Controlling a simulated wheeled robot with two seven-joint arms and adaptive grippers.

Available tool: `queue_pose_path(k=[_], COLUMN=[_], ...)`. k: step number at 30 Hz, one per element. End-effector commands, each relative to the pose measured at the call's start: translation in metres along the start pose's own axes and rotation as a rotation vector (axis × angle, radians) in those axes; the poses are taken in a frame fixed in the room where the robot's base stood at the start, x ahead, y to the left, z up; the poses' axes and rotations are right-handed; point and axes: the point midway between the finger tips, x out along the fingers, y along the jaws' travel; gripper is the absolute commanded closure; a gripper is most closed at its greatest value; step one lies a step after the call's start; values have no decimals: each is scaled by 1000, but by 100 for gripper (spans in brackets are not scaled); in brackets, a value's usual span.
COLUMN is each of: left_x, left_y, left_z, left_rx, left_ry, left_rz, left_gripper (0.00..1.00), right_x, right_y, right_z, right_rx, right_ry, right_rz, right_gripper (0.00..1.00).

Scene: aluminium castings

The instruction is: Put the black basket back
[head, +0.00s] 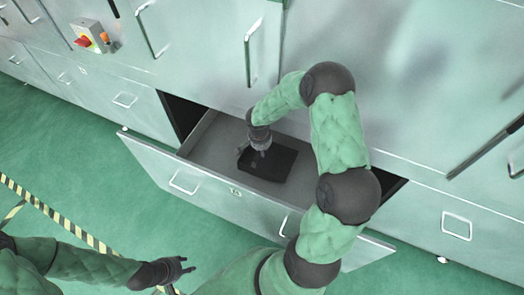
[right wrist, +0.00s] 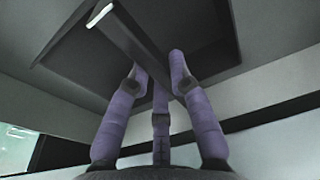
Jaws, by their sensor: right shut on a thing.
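The black basket (head: 280,166) is a shallow dark tray inside an open grey drawer (head: 205,176), toward its middle. I cannot tell whether it rests on the drawer floor or hangs just above it. My right gripper (head: 261,146) reaches down into the drawer from above. In the right wrist view, the purple fingers of my right gripper (right wrist: 157,70) close around the bar-like handle of the basket (right wrist: 78,62). My left gripper (head: 182,270) is low at the left, away from the drawer, with fingers spread and empty.
The drawer front stands out over the green floor (head: 60,170), with a handle (head: 183,184) on it. Pale cabinets (head: 190,60) with handles stand behind. A switch box (head: 92,37) is on the upper left. Yellow-black tape (head: 60,215) marks the floor.

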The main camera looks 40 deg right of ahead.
Motion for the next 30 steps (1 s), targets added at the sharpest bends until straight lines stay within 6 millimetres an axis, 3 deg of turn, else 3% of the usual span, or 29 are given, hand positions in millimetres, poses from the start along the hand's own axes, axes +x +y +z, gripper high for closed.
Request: queue_pose_path(k=[12, 13, 15, 26, 30], left_x=[4, 4, 3, 2, -4], left_y=[-2, -1, -1, -1, 2], left_z=[0, 0, 0, 0, 0], left_rx=[0, 0, 0, 0, 0], left_ry=[1, 0, 0, 1, 0], left_rz=[0, 0, 0, 0, 0], left_gripper=[60, 60, 60, 60, 60], right_x=[2, 2, 2, 1, -8], right_y=[-1, 0, 0, 0, -1], right_z=[-1, 0, 0, 0, -2], right_rx=[2, 2, 2, 2, 2], right_ry=[3, 2, 2, 1, 3], right_rz=[-2, -1, -1, -1, -2], right_gripper=[100, 73, 55, 55, 55])
